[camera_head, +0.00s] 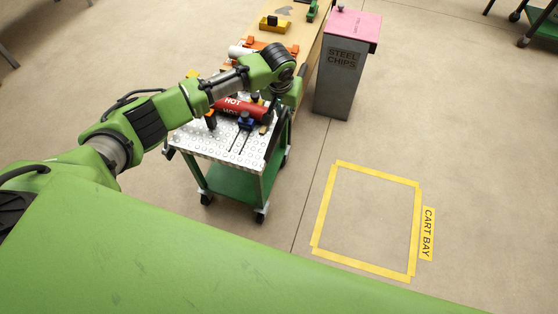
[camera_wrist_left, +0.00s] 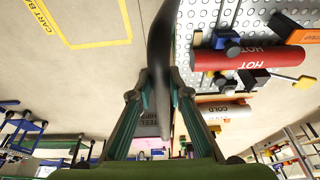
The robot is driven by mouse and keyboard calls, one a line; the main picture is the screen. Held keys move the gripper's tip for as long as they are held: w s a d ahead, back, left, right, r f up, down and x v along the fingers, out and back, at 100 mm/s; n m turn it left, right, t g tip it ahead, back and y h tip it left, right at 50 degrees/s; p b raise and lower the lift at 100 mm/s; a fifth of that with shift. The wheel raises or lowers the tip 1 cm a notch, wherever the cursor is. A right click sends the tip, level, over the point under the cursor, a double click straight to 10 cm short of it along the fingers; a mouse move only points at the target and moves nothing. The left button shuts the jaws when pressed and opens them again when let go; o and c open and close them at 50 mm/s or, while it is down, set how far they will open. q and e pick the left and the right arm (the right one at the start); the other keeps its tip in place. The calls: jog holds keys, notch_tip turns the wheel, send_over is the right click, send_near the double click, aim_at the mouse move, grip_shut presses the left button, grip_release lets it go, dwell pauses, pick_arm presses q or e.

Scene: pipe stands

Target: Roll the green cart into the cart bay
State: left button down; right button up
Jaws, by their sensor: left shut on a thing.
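The green cart (camera_head: 236,184) has a perforated metal top and black casters. It stands upright on the floor, left of the cart bay and outside its lines. The cart bay is an empty square of yellow tape (camera_head: 416,228) with a "CART BAY" label (camera_head: 427,233); part of it shows in the left wrist view (camera_wrist_left: 95,44). My left gripper (camera_head: 290,92) is at the cart's far right corner. In the left wrist view its fingers (camera_wrist_left: 160,98) are shut on a dark bar, the cart handle (camera_wrist_left: 160,50). The grip is partly hidden by my arm in the head view.
A red "HOT" pipe (camera_head: 243,110) and a blue clamp (camera_head: 245,121) are on the cart top. A wooden bench (camera_head: 300,35) and a grey "STEEL CHIPS" bin (camera_head: 340,85) with a pink top stand behind. The floor between cart and bay is clear.

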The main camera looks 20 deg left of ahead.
pick_arm(q)
jog(key=d+p, duration=0.1)
jog(key=d, duration=0.7)
jog(key=shift+d, duration=0.2)
dwell(0.5)
jog(key=d, duration=0.8)
dwell(0.5)
